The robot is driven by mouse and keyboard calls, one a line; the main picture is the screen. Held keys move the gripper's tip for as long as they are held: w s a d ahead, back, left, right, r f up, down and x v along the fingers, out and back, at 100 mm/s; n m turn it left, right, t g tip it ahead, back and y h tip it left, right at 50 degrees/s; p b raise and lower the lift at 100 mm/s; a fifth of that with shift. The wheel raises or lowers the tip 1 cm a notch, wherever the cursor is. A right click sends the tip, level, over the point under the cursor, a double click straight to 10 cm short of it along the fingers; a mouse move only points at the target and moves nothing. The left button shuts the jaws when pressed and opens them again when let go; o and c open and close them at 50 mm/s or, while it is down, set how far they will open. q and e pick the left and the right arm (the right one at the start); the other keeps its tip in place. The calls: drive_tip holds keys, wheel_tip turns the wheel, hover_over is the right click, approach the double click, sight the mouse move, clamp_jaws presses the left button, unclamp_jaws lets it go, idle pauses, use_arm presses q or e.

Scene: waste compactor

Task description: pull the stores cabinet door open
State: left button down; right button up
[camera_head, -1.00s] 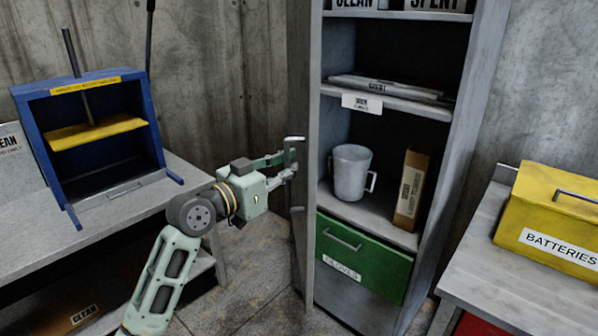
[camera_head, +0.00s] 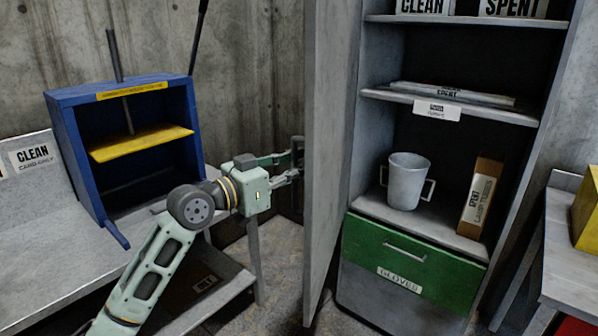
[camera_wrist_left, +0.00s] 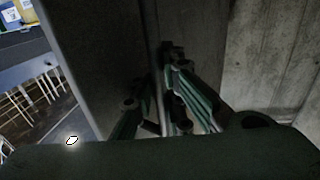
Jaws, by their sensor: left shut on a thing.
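The grey stores cabinet door (camera_head: 332,170) stands open at the left side of the cabinet (camera_head: 521,200), with its inner face towards me in the head view. My left gripper (camera_head: 297,164) is at the door's free edge, shut on the door handle (camera_head: 298,147). Most of the handle is hidden by the fingers and the door. In the dark left wrist view the fingers (camera_wrist_left: 165,105) close around the handle beside the grey door panel (camera_wrist_left: 95,60). My right gripper is not in view.
Cabinet shelves hold a grey mug (camera_head: 406,181), a spent lamp tubes box (camera_head: 481,197) and a green gloves drawer (camera_head: 415,262). A blue press frame (camera_head: 75,160) stands on the left bench. A concrete wall (camera_head: 262,70) is behind my gripper. A bench with a yellow box (camera_head: 586,212) is at right.

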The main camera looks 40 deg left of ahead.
use_arm(q)
drive_tip(key=shift+d+f, duration=0.15)
drive_tip(key=shift+f, duration=0.3)
drive_tip(key=c, duration=2.2)
unclamp_jaws()
drive_tip(key=shift+s+r, duration=0.1)
drive_tip(key=shift+s, duration=0.05)
drive_tip(key=o, duration=0.4)
drive_tip(key=shift+s+r, duration=0.25)
drive_tip(key=shift+w, duration=0.15)
drive_tip(key=v, duration=1.2)
drive_tip(key=shift+c, duration=0.5)
